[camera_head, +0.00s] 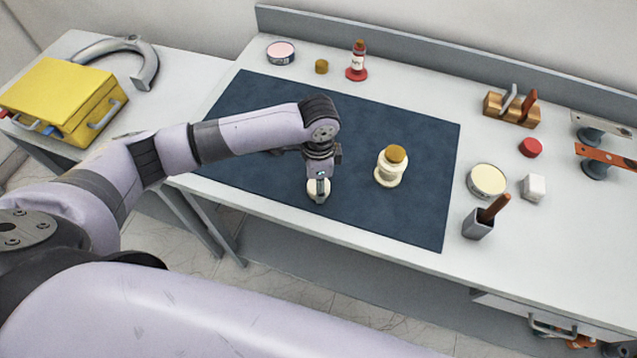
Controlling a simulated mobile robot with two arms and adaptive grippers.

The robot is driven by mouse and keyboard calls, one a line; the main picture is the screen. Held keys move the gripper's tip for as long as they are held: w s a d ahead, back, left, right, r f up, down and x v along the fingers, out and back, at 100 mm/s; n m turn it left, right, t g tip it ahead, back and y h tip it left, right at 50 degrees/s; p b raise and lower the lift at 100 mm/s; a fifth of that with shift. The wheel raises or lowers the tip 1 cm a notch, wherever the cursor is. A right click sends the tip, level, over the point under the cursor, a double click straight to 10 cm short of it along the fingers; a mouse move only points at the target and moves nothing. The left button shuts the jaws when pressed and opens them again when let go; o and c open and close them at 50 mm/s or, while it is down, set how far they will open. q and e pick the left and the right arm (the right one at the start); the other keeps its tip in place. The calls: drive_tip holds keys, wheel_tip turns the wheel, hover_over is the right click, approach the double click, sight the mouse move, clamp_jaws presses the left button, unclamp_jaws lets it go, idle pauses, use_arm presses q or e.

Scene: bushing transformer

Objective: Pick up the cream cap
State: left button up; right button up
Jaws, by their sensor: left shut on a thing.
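The cream cap (313,194) is at the front middle of the dark blue mat (270,105). It is mostly hidden under my left gripper (319,192), which points down and is shut on it. I cannot tell whether the cap touches the mat. A cream bushing body (387,178) with a tan-brown top (396,154) stands upright on the mat, to the right of my left gripper and apart from it. My right gripper is not in view.
A cream round tin (487,181), a white block (533,187), a red cap (530,147) and a grey holder (477,229) stand right of the mat. A red bottle (357,66) and a pink-lidded tin (281,53) stand behind. A yellow toolbox (55,95) is at left.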

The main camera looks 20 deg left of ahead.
use_arm(q)
drive_tip(key=shift+r, duration=0.1)
wheel_tip(320, 180, up, 20)
drive_tip(key=b, duration=0.2)
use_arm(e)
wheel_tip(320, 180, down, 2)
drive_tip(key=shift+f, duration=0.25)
use_arm(q)
drive_tip(key=s+a+f+n+b, duration=0.2)
drive_tip(key=s+f+n+b, duration=0.2)
drive_tip(key=f+n+b, duration=0.1)
drive_tip(key=s+a+f+n+b, duration=0.2)
drive_tip(key=s+f+n+b, duration=0.2)
drive_tip(key=f+n, duration=0.3)
drive_tip(key=shift+s+f+n+b, duration=0.25)
drive_tip(key=shift+f+b, duration=0.25)
drive_tip(key=shift+f, duration=0.45)
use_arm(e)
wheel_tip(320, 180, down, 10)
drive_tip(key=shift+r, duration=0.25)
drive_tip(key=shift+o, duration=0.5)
